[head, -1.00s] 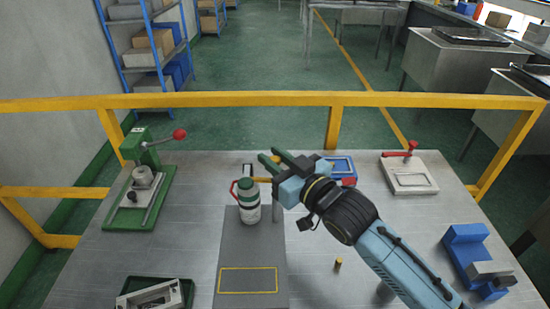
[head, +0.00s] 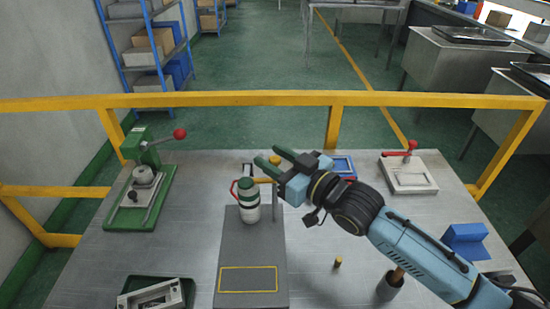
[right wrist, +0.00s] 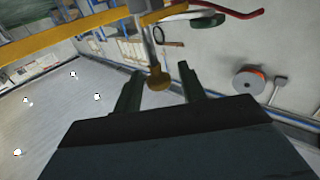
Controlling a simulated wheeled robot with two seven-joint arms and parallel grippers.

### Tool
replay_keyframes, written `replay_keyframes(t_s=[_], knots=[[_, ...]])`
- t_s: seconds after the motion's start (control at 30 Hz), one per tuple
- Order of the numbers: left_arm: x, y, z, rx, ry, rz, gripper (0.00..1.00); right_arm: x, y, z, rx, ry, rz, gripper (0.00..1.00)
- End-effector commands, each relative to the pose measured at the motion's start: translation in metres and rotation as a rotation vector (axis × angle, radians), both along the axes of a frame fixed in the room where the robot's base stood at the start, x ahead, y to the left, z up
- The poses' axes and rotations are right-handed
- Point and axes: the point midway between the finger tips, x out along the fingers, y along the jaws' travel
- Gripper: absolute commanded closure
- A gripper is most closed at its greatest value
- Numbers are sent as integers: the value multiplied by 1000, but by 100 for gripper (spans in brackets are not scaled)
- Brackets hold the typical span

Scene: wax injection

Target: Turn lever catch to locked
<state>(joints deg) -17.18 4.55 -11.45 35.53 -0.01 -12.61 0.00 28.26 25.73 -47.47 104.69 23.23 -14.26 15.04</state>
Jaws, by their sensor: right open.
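A grey slab (head: 232,255) with a yellow outlined rectangle carries an upright post and a green-and-white flask (head: 249,207) with a red handle. A short yellow lever arm (head: 263,180) shows at the top of the post, close to the flask. My right gripper (head: 268,156) is above and behind this spot, fingers pointing left, open. A yellow-brown knob (head: 275,160) shows by its fingers. In the right wrist view, a brass-coloured knob (right wrist: 158,78) on a thin rod appears between the open fingers; no contact is visible. Whether the catch is locked cannot be told. My left gripper is out of view.
A green press (head: 145,185) with a red ball stands left. A dark tray (head: 130,285) lies front left. A white fixture with a red lever (head: 412,180) and a blue block (head: 466,242) are right. A small brass peg (head: 338,262) stands front centre. A yellow rail (head: 230,101) runs behind.

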Motion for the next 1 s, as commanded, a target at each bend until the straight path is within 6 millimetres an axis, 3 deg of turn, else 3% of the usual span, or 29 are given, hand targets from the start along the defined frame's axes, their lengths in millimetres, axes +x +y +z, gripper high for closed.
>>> replay_keyframes(t_s=[0.27,0.7,1.0], knots=[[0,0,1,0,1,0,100,-14,-16,-1,-1,1,-1,59],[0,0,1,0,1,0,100,-78,-83,-1,-3,3,0,59],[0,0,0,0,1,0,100,-92,-98,0,0,0,1,59]])
